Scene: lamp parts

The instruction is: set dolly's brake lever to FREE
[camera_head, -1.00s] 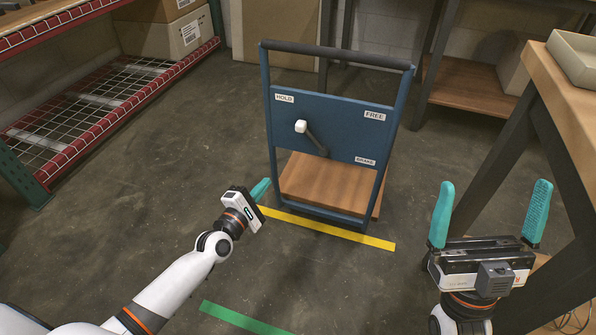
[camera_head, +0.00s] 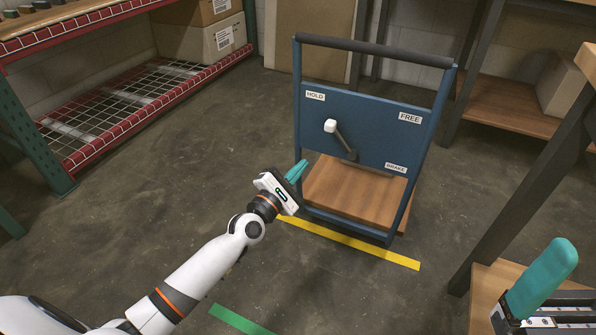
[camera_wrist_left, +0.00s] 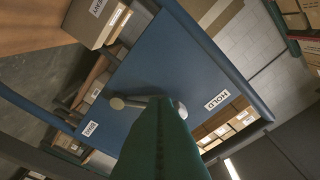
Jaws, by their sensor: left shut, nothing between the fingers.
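The dolly (camera_head: 372,125) is a blue upright frame and panel with a wooden deck. Its brake lever (camera_head: 343,141) has a dark arm and a white knob (camera_head: 330,126) and tilts up-left toward the HOLD label (camera_head: 315,95). The FREE label (camera_head: 410,118) is at upper right. My left gripper (camera_head: 297,172) is shut and empty, left of the panel and below the knob in the head view. In the left wrist view its teal fingers (camera_wrist_left: 160,135) hide the lever's middle; contact cannot be told. My right gripper (camera_head: 543,277) is open, cut off at the right edge.
A red-edged wire rack (camera_head: 130,105) stands at left. A wooden workbench with a dark leg (camera_head: 525,185) is at right. A yellow floor stripe (camera_head: 350,241) runs by the dolly and a green one (camera_head: 240,320) lies nearer. The floor left of the dolly is clear.

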